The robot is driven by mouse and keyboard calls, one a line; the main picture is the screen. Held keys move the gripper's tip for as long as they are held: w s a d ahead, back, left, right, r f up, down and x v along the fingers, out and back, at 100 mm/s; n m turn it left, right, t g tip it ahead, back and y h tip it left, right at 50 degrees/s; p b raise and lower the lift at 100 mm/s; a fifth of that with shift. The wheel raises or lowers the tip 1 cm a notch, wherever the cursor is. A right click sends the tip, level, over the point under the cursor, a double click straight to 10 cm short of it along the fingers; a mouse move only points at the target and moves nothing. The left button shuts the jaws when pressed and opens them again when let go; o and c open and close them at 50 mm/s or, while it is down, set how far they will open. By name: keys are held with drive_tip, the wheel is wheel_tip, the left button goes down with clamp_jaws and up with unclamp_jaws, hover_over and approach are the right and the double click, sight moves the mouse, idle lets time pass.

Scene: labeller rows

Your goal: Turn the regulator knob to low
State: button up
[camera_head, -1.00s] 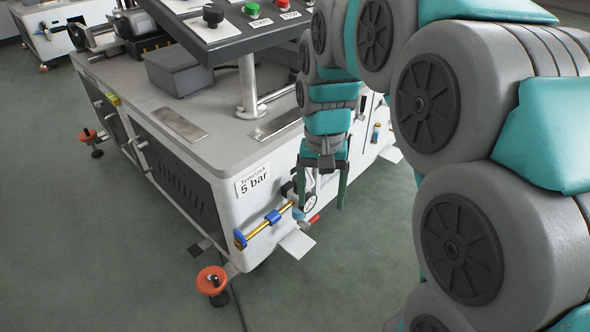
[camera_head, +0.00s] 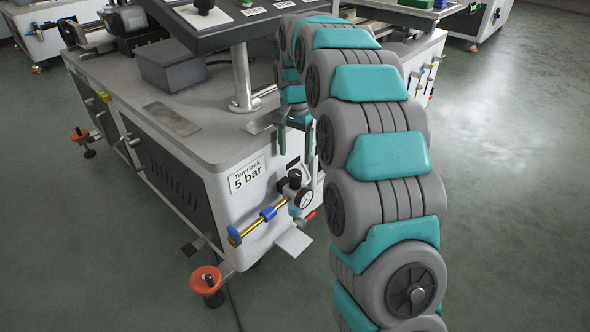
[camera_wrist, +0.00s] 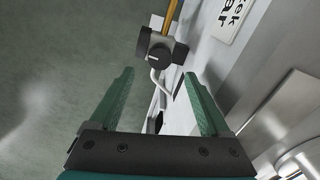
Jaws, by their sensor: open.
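The regulator's black knob (camera_head: 294,176) sits on top of the regulator at the machine's front corner, with a round white pressure gauge (camera_head: 305,199) just below it. In the wrist view the knob (camera_wrist: 160,56) is a dark disc with a pale mark, beyond the fingertips and roughly centred between them. My gripper (camera_head: 296,143) is open and empty, above the knob and apart from it. Its two green fingers (camera_wrist: 159,74) also show in the wrist view. I cannot read the knob's setting or the gauge.
A brass pipe (camera_head: 250,222) with blue fittings runs left from the regulator. A "5 bar" label (camera_head: 246,179) is on the machine (camera_head: 200,142) wall beside it. A control panel (camera_head: 232,22) overhangs above.

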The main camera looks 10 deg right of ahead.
sight(295, 173)
wheel_tip(295, 173, down, 7)
drive_tip(key=shift+r, duration=0.2)
drive_tip(key=shift+c, duration=0.2)
clamp_jaws()
idle(0.5)
